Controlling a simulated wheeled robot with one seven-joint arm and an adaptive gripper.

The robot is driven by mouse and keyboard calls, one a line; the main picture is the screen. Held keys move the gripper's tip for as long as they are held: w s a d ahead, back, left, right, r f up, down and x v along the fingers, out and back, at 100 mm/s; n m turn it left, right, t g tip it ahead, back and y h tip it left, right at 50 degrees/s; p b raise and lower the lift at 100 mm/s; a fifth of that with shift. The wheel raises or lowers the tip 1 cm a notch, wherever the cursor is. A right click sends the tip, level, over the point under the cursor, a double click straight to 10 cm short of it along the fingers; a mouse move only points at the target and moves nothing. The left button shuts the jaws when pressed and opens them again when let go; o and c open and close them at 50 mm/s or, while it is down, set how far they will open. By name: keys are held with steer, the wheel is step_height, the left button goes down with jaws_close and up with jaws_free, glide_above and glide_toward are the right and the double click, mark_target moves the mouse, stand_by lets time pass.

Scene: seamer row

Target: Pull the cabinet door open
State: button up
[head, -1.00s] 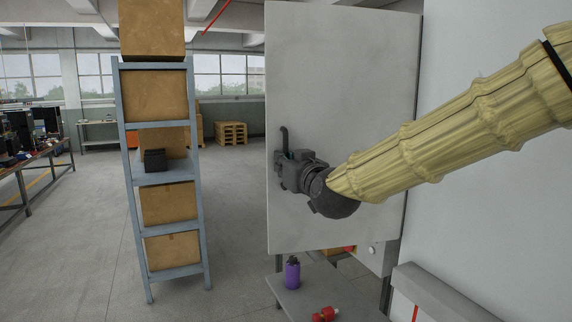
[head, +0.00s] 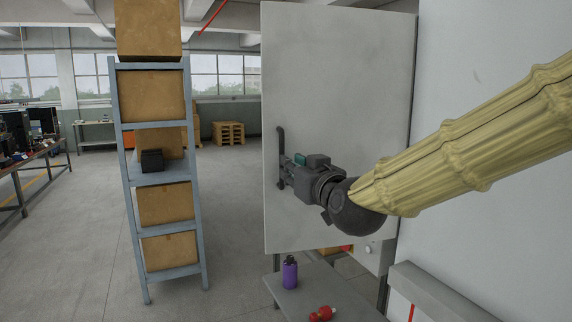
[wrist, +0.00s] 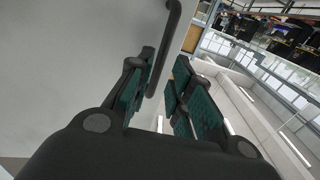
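The cabinet door (head: 345,80) is a tall light grey panel in the middle of the head view. The room shows past its free left edge, and its right edge meets a pale wall or cabinet side (head: 480,100). A dark upright bar handle (head: 281,145) is on the door near that left edge. My gripper (head: 286,172) is at the handle's lower part. In the wrist view my gripper (wrist: 165,92) is open, and the handle (wrist: 169,45) reaches down between the fingers, close to the left one. A gap shows between handle and right finger; contact with the left is unclear.
A blue-grey rack (head: 203,230) with cardboard boxes stands left of the door. Below the door, a low grey table (head: 285,292) holds a purple bottle (head: 290,274) and a red object (head: 321,313). Open floor (head: 75,240) lies to the left.

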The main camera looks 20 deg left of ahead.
steer(key=shift+v, duration=2.6)
